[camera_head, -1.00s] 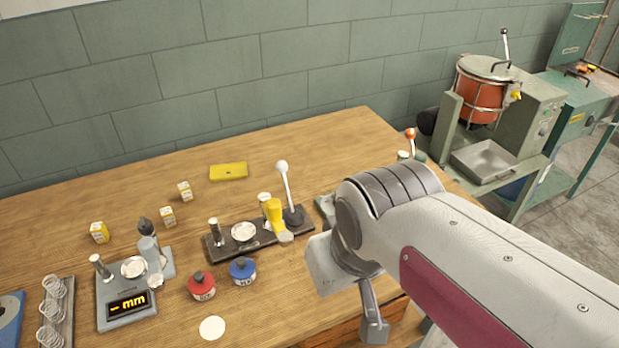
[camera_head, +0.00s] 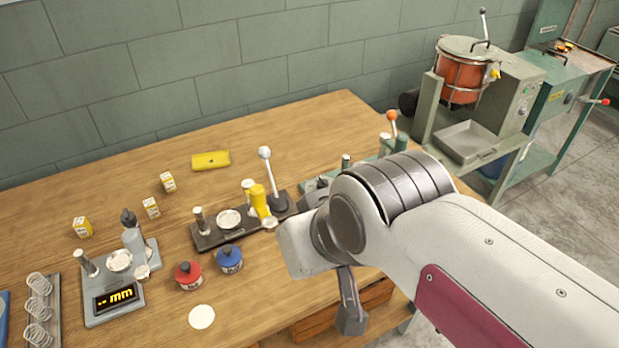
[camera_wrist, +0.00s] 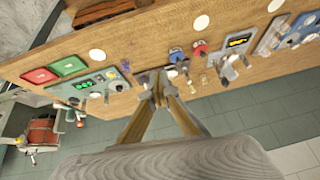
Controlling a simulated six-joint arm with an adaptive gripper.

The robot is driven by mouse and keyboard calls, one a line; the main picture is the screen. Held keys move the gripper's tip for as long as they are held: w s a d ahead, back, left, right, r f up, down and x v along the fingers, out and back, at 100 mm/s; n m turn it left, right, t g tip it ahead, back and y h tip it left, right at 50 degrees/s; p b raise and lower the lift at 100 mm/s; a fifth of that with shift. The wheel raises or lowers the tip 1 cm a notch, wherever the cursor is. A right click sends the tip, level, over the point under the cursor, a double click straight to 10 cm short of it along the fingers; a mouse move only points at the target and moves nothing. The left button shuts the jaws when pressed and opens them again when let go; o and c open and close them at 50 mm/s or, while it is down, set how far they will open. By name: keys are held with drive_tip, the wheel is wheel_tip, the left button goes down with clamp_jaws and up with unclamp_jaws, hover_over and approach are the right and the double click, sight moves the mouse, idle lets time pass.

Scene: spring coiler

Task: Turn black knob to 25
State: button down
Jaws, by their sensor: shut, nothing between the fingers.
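A green unit with a lit green readout (camera_wrist: 88,85) lies to the left of the fingertips there. In the head view, a green device with an orange-topped lever (camera_head: 392,117) stands partly hidden behind my wrist.
Red (camera_wrist: 40,76) and green (camera_wrist: 69,66) trays show in the wrist view. A machine with a red drum (camera_head: 462,80) stands at right.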

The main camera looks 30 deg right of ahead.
drive_tip(key=w+a+r+m+t+y, duration=0.1)
drive_tip(key=w+a+r+m+t, duration=0.1)
drive_tip(key=w+r, duration=0.35)
drive_tip(key=w+a+r+m+t, duration=0.1)
drive_tip(key=w+r+m, duration=0.1)
drive_tip(key=w, duration=0.6)
drive_tip(key=w+a+r+m+t+y, duration=0.1)
drive_tip(key=w+a+r+m+t, duration=0.2)
drive_tip(key=w, duration=0.4)
drive_tip(key=w+d+r+m+t+h, duration=0.1)
drive_tip(key=w+d+r+m+h, duration=0.1)
drive_tip(key=w+d+m, duration=0.45)
drive_tip(key=w+d+r+m+t+h, duration=0.1)
drive_tip(key=w+r+m+h, duration=0.15)
drive_tip(key=w, duration=0.65)
drive_tip(key=w+d+f+m+g+h, duration=0.5)
drive_tip(key=d+f+m+h, duration=0.2)
drive_tip(key=d+f+m, duration=0.45)
drive_tip(key=s+f+m+g, duration=0.4)
drive_tip(key=f, duration=0.4)
drive_tip(key=s+f+m+g, duration=0.4)
drive_tip(key=s+f+g, duration=0.1)
drive_tip(key=f, duration=0.4)
drive_tip(key=shift+a, duration=0.4)
